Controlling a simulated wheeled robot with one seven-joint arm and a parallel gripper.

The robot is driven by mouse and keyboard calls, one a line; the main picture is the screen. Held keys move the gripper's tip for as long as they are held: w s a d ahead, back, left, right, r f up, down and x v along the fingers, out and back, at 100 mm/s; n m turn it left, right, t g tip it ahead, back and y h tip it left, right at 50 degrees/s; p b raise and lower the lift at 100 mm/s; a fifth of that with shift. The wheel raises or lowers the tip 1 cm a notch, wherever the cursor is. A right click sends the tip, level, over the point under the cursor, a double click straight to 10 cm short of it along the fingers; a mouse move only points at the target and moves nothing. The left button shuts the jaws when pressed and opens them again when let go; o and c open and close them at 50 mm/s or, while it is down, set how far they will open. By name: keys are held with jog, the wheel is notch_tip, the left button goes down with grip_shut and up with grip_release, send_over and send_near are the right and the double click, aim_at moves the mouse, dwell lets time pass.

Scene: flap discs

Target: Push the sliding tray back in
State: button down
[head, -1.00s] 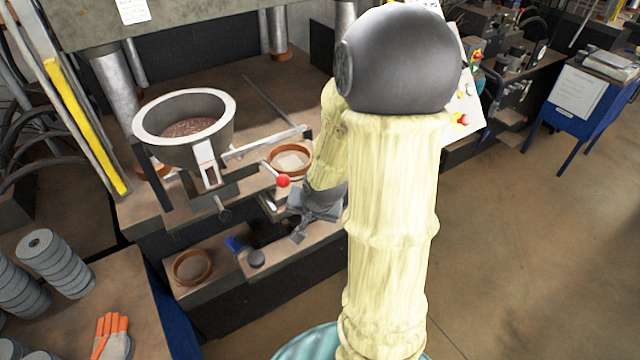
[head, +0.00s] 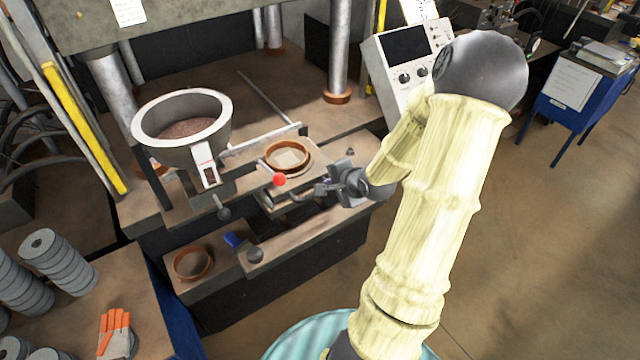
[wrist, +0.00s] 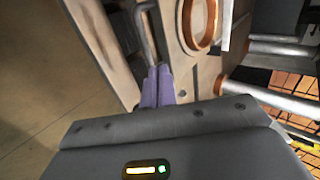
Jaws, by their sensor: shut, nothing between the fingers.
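The sliding tray (head: 310,166) is a flat tan plate with an orange-brown ring (head: 287,155) on it, in front of the press bed in the head view. A grey bent bar handle (wrist: 147,36) runs along the tray's near side in the wrist view, where the tray (wrist: 178,62) and ring (wrist: 200,24) also show. My gripper (head: 322,188) is at the tray's front right in the head view. Its fingers (wrist: 157,84) are together and empty, with their tips by the end of the bar. I cannot tell whether they touch it.
A grey hopper bowl (head: 185,118) stands left of the tray, with a red knob (head: 280,179) near it. A lower shelf holds another ring (head: 193,263) and a blue item (head: 235,240). A control box (head: 405,62) stands behind my arm. Open floor lies right.

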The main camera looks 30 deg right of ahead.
aim_at(310, 184)
jog(key=p+x, duration=0.1)
jog(key=x, duration=0.9)
jog(key=shift+w, duration=0.25)
